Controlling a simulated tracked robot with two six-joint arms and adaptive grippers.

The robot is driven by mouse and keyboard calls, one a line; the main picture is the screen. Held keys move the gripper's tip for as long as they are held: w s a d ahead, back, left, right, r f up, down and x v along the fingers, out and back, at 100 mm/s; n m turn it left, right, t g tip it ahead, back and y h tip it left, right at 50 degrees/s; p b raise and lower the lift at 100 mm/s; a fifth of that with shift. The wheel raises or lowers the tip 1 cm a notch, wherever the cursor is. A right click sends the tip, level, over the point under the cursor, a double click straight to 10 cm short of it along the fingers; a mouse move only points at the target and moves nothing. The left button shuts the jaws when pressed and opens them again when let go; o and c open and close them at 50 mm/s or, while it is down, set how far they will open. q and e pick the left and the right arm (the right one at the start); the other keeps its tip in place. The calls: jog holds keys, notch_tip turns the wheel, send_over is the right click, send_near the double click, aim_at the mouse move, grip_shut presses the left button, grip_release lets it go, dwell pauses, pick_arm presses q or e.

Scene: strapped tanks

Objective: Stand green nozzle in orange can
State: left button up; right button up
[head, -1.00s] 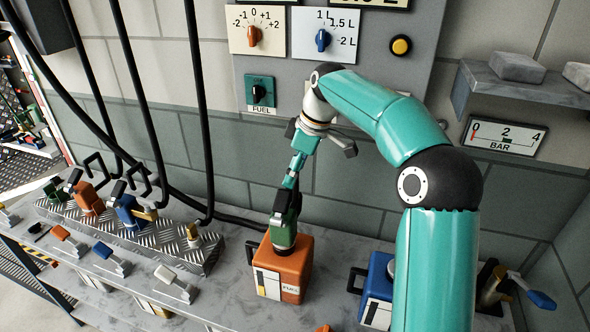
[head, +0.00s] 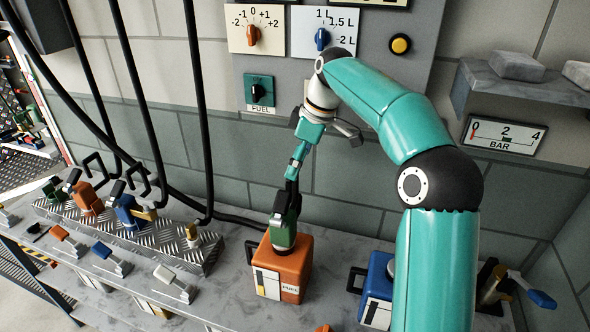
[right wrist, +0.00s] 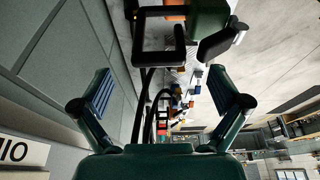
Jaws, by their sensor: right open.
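The green nozzle (head: 284,236) stands upright with its lower end in the top of the orange can (head: 292,270), which is labelled FUEL. My right gripper (head: 296,168) is open just above the nozzle, and its fingers are seen partly edge-on in the head view. In the right wrist view, the right gripper (right wrist: 165,90) has its two fingers spread wide with nothing between them. The nozzle's green body (right wrist: 208,20) and dark handle loop show beyond the fingertips. The nozzle's tip inside the can is hidden. My left gripper is not in view.
A blue can (head: 376,288) stands to the right, partly behind my right arm. A tread-plate rack (head: 190,262) at left holds green, orange and blue nozzles. Black hoses (head: 205,120) hang in front of the wall. A shelf (head: 520,85) juts out at upper right.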

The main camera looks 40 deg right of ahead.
jog(key=shift+v, duration=2.25)
